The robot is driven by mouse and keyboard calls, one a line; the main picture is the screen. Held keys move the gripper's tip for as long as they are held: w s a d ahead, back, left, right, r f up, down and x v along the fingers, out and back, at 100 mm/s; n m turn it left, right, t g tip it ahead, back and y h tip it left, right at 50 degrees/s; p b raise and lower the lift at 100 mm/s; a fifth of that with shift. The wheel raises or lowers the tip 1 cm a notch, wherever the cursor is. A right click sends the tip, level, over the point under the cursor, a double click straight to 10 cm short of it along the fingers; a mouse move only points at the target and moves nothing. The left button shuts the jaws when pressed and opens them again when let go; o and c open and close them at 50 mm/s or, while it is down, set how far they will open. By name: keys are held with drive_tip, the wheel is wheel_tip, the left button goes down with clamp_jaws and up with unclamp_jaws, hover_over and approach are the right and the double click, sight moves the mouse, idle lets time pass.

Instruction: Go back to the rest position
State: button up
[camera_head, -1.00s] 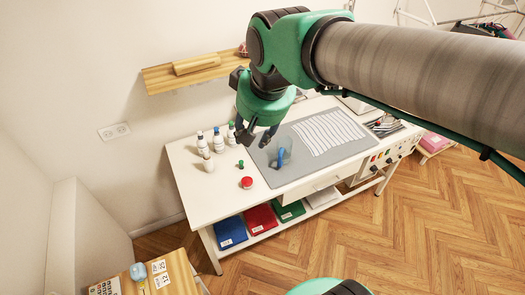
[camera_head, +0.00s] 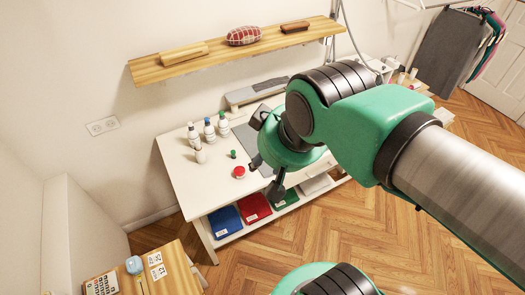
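My gripper (camera_head: 264,177) hangs in front of the white work table (camera_head: 186,173), near its front edge in the picture. Its two dark fingers show apart, with nothing seen between them. My green and grey arm reaches in from the right and hides much of the table's right part. A grey mat (camera_head: 245,136) shows only in part behind my gripper.
Several bottles (camera_head: 209,130) and a red round item (camera_head: 239,172) stand on the table's left part. A wooden shelf (camera_head: 220,52) runs along the wall. Coloured bins (camera_head: 225,221) sit below the tabletop. A small wooden table (camera_head: 172,277) is at lower left. Floor is clear at right.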

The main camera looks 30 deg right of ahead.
drive_tip(key=shift+f, duration=0.1)
wheel_tip(320, 180, down, 18)
drive_tip(key=b, duration=1.8)
